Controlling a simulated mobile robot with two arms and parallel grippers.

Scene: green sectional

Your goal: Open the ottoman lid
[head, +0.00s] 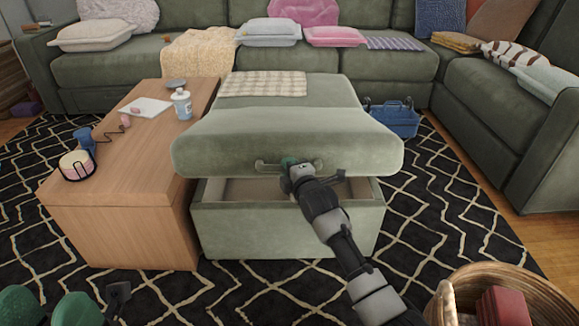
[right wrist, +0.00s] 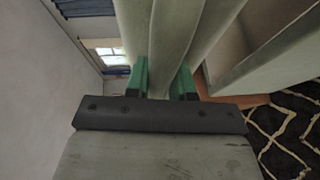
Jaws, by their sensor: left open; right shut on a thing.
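The green ottoman has a thick padded lid (head: 230,140), tilted up at its front above the box base (head: 235,228). A dark gap shows the pale inside (head: 240,189) under the lid's front edge. My right gripper (head: 290,163) is at the middle of that front edge.
A checked cloth (head: 262,84) lies on the lid's rear. A wooden table (head: 125,220) stands close at the left, holding a bottle (head: 181,104) and other items. A blue basket (head: 395,118) stands behind right. A wicker basket (head: 540,290) is at front right. The green sectional (head: 190,68) is behind.

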